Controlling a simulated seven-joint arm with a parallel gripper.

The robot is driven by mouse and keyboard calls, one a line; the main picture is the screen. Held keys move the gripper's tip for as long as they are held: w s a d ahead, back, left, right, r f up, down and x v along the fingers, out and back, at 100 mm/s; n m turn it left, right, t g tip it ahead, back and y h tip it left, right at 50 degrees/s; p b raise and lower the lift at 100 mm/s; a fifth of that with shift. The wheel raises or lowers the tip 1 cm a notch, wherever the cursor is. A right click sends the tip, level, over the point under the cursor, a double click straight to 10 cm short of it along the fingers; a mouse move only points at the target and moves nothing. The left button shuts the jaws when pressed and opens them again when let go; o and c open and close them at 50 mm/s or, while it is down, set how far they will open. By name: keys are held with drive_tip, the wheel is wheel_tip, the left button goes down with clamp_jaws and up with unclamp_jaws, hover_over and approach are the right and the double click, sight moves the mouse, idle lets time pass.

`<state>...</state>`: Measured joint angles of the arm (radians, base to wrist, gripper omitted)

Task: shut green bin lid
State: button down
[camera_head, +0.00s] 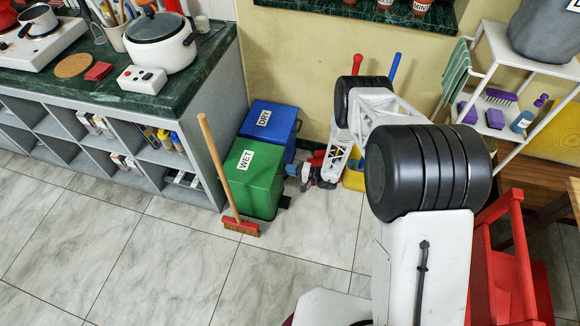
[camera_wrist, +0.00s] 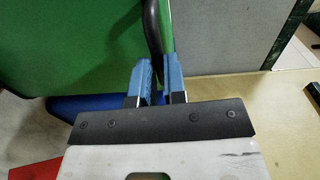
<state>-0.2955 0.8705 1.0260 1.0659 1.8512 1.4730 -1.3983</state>
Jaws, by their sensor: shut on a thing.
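The green bin (camera_head: 255,190) marked WET stands on the floor at the end of the counter. Its labelled green face (camera_head: 236,165) is turned toward the head camera; I cannot tell how far the lid is open. My gripper (camera_head: 305,174) is low at the bin's right side. In the wrist view, a large green surface (camera_wrist: 75,45) fills the upper left. The blue fingers of my gripper (camera_wrist: 157,82) are close together around a dark strip with a green edge (camera_wrist: 155,30). It appears to be the lid's edge, partly hidden by the fingers.
The blue bin (camera_head: 273,122) marked DRY stands directly behind the green one. A broom (camera_head: 215,165) leans in front of the green bin, its red head on the floor. The counter (camera_head: 208,85) is close on the left. A yellow bucket (camera_head: 354,178) stands right of my gripper. Front floor is clear.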

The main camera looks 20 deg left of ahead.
drive_tip(key=shift+f, duration=0.65)
drive_tip(key=shift+s+f, duration=0.1)
drive_tip(key=c, duration=1.2)
unclamp_jaws()
drive_tip(key=shift+o, duration=0.2)
drive_tip(key=shift+d, duration=0.15)
drive_tip(key=d, duration=0.7)
drive_tip(key=shift+d+r, duration=0.25)
drive_tip(key=shift+r, duration=0.05)
